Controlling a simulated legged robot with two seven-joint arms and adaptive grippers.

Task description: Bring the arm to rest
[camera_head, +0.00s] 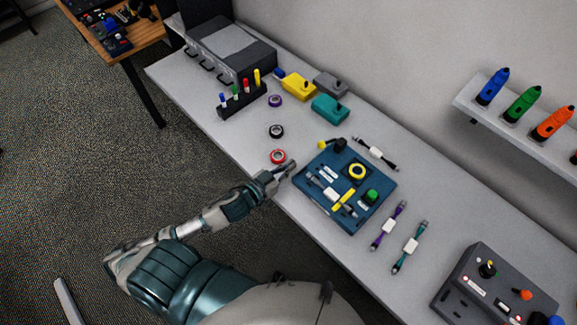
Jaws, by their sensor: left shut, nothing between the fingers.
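My left arm comes in from the lower left of the head view. My left gripper (287,168) is shut and empty at the front edge of the light grey table (262,194). It is between the red tape roll (278,156) and the left corner of the blue tray (318,209). I cannot tell whether it touches the table. The tray holds a yellow ring, a green knob, a yellow strip and several small cable pieces. My right gripper is not in view.
Black (276,131) and purple (275,100) tape rolls lie left of the tray. Purple (389,226) and teal (409,247) cables lie to its right. A dark control box (490,287) stands lower right.

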